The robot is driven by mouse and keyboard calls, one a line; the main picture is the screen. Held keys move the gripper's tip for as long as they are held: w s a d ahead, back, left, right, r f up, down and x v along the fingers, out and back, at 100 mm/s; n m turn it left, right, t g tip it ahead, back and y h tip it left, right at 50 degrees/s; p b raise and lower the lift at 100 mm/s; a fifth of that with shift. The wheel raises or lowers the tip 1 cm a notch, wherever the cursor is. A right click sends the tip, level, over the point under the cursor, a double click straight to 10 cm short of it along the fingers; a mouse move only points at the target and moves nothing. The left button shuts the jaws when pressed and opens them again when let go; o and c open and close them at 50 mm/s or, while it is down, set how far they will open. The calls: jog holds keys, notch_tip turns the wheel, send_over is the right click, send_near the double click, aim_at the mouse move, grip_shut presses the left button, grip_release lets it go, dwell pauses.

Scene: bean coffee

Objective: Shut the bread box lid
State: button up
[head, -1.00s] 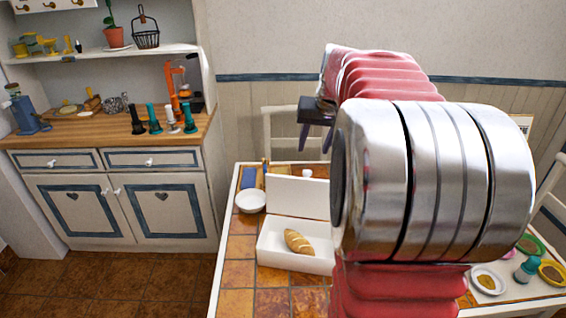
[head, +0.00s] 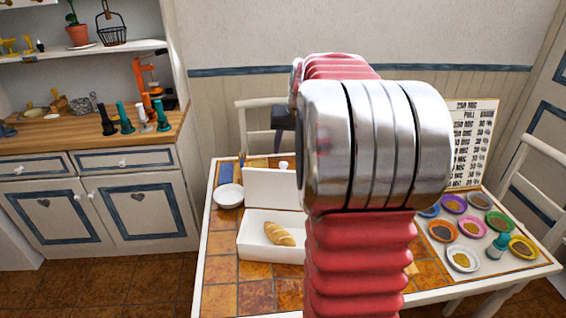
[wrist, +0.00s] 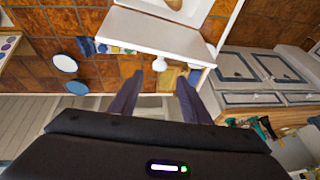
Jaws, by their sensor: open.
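The white bread box (head: 262,252) stands on the tiled table with a bread roll (head: 279,234) inside. Its lid (head: 270,188) stands raised at the back of the box. In the wrist view the lid (wrist: 155,32) lies across the top, with the box (wrist: 208,12) beyond it and part of the bread at the upper edge. My gripper (wrist: 160,78) is open behind the lid, its fingertips apart and close to the lid's back side in the picture. In the head view my gripper (head: 283,142) is partly hidden by my arm, which also covers the box's right end.
A white bowl (head: 229,194) and a blue item (head: 231,172) are left of the lid. Several coloured dishes (head: 452,204) and a letter board (head: 473,140) are at the right. A chair (head: 256,125) stands behind the table. A small white object (wrist: 163,87) shows between my fingers.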

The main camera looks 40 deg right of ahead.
send_over(283, 184)
jog(key=w+d, duration=0.2)
notch_tip(283, 184, down, 7)
jog(key=shift+d+f, duration=0.15)
grip_shut()
dwell(0.5)
